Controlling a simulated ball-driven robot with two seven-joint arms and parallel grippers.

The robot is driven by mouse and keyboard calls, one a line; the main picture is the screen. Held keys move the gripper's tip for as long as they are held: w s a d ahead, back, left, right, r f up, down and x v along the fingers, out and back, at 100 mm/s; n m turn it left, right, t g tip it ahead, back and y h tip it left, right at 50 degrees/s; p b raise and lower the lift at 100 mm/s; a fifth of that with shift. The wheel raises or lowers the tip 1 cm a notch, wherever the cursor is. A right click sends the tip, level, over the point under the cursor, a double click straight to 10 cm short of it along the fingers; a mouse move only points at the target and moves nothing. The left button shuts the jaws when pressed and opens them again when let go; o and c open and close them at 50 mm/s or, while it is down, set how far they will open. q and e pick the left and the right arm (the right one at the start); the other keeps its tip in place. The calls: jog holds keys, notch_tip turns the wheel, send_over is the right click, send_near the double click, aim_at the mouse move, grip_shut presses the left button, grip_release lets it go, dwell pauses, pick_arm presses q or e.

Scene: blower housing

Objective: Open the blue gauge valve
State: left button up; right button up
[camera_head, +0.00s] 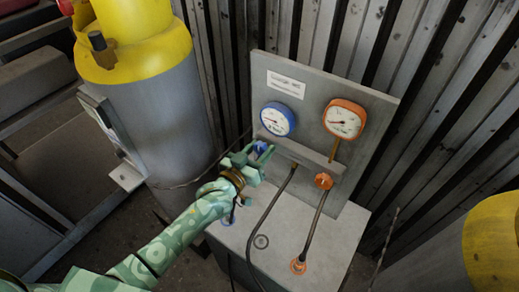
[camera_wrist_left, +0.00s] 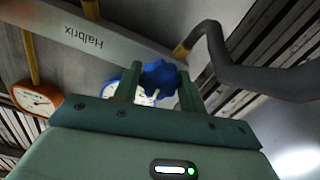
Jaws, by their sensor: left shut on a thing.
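The blue gauge valve is a small lobed blue knob (camera_head: 259,147) below the blue-rimmed gauge (camera_head: 277,119) on the grey panel. My left gripper (camera_head: 262,153) reaches it from the lower left and is shut on it. In the left wrist view the blue knob (camera_wrist_left: 160,77) sits between the two green fingers (camera_wrist_left: 159,90), with the blue gauge (camera_wrist_left: 142,97) partly hidden behind it. My right gripper is in neither view.
To the right are an orange gauge (camera_head: 344,120) and an orange valve knob (camera_head: 323,181). A dark hose (camera_head: 270,208) runs down over the grey box (camera_head: 335,235). A large yellow-topped grey cylinder (camera_head: 165,110) stands close left of my arm. Ribbed metal walls stand behind.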

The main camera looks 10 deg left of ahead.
pick_arm(q)
jog(key=shift+r+n+p, duration=0.1)
jog(key=shift+n+p, duration=0.5)
jog(key=shift+n, duration=0.5)
jog(key=n+p, duration=0.1)
jog(key=n, duration=0.1)
jog(key=shift+n, duration=0.3)
jog(key=n, duration=0.2)
jog(key=shift+n, duration=0.4)
jog(key=n, duration=0.2)
jog(key=shift+n, duration=0.3)
jog(key=n, duration=0.5)
jog(key=shift+f+n, duration=0.2)
jog(key=shift+n, duration=0.1)
jog(key=n+b, duration=0.1)
jog(key=n, duration=0.4)
jog(key=shift+n, duration=0.3)
